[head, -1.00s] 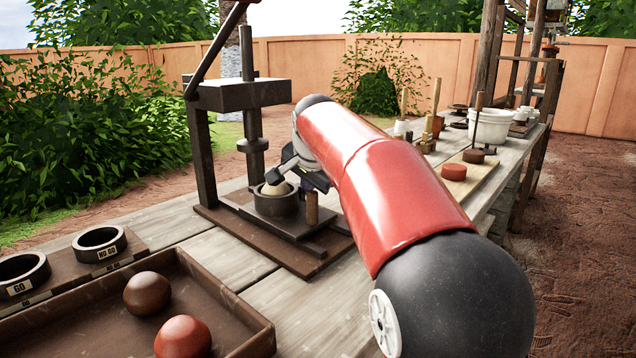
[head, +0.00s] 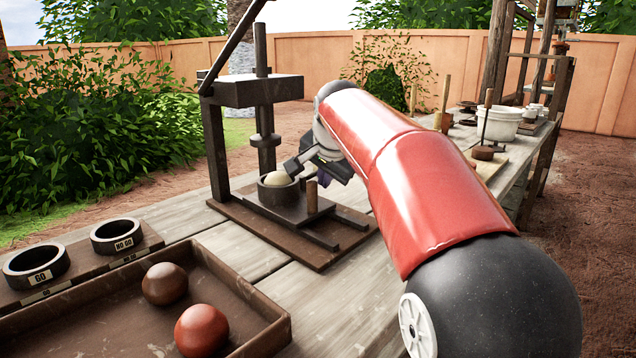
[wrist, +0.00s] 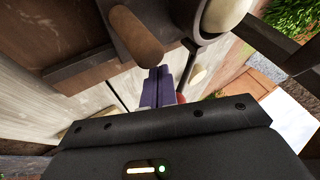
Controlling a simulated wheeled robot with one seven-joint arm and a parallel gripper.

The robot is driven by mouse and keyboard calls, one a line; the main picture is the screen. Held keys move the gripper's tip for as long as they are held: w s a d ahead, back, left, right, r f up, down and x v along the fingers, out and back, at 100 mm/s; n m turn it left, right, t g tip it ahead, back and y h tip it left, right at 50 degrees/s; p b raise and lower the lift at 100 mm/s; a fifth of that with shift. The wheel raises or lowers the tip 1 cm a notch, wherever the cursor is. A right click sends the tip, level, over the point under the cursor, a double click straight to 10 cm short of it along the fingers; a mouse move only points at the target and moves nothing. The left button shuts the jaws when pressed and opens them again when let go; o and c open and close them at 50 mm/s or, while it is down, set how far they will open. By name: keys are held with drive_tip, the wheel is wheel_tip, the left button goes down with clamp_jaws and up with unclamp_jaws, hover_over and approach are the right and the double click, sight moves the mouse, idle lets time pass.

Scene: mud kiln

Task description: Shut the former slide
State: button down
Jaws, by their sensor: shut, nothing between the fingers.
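The former (head: 278,205) is a dark press with an upright frame, a lever and a ram (head: 265,142), on a board. Its slide carries a dark cup (head: 290,195) holding a pale ball (head: 279,179). The cup sits slightly right of and in front of the ram. A wooden peg handle (head: 312,197) stands at the slide's right end; it shows large in the wrist view (wrist: 135,38). My gripper (wrist: 158,85) is shut and empty, with its fingertips close beside the peg and cup; contact is unclear. In the head view my gripper (head: 320,170) is partly hidden by my arm.
A tray (head: 275,335) with two brown-red balls stands at the front left. A white bowl (head: 500,123) and tools stand at the bench's far right. Bare planks lie right of the tray.

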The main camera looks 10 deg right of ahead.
sight(298, 195)
drive_tip(key=v, duration=0.7)
drive_tip(key=s+d+n+g+y+b, duration=0.1)
drive_tip(key=s+d+y+b, duration=0.3)
drive_tip(key=y, duration=0.3)
drive_tip(key=x, duration=0.3)
drive_tip(key=b+x, duration=0.1)
drive_tip(key=x, duration=0.2)
drive_tip(key=d+x, duration=0.1)
drive_tip(key=x, duration=0.2)
drive_tip(key=shift+w+a+f, duration=0.15)
drive_tip(key=shift+w+f, duration=0.25)
drive_tip(key=shift+f, duration=0.15)
drive_tip(key=shift+w+a, duration=1.45)
drive_tip(key=shift+a, duration=0.05)
